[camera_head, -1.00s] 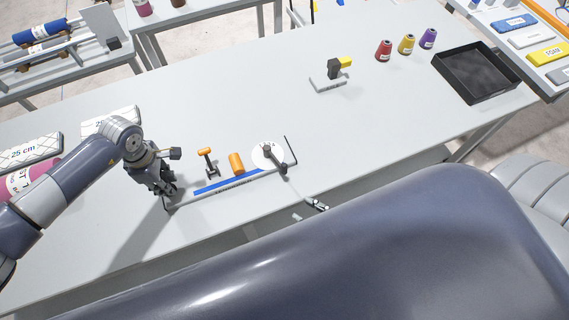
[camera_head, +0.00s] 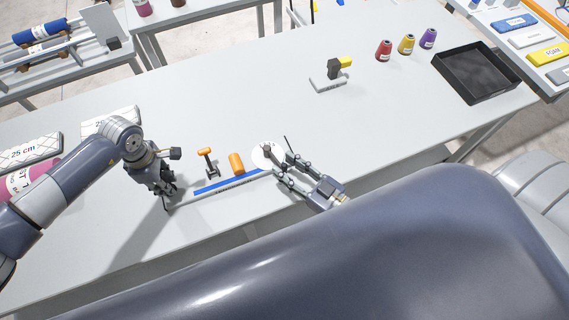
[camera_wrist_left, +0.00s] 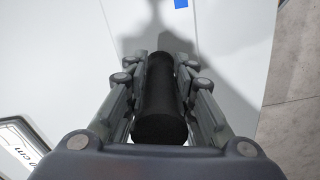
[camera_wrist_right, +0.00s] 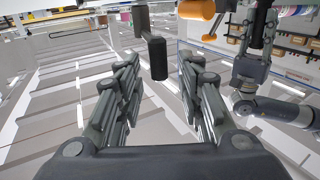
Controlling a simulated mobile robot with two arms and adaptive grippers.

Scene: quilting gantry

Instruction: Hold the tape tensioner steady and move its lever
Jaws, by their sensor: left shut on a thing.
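The tape tensioner lies on the table in the head view, with a long bar carrying a blue strip (camera_head: 228,183) and a white disc (camera_head: 261,160) at its right end. My left gripper (camera_head: 167,194) is at the bar's left end; in the left wrist view it is shut on a black cylindrical grip (camera_wrist_left: 160,105). My right gripper (camera_head: 279,166) is open beside the disc, and its fingers partly cover that end. In the right wrist view a dark lever handle (camera_wrist_right: 157,58) stands ahead of and between the open fingers, apart from both.
An orange-handled tool (camera_head: 206,158) and an orange cylinder (camera_head: 236,163) stand close behind the bar. A black and yellow device (camera_head: 338,70), thread cones (camera_head: 406,45) and a black tray (camera_head: 476,73) are further off. The middle of the table is clear.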

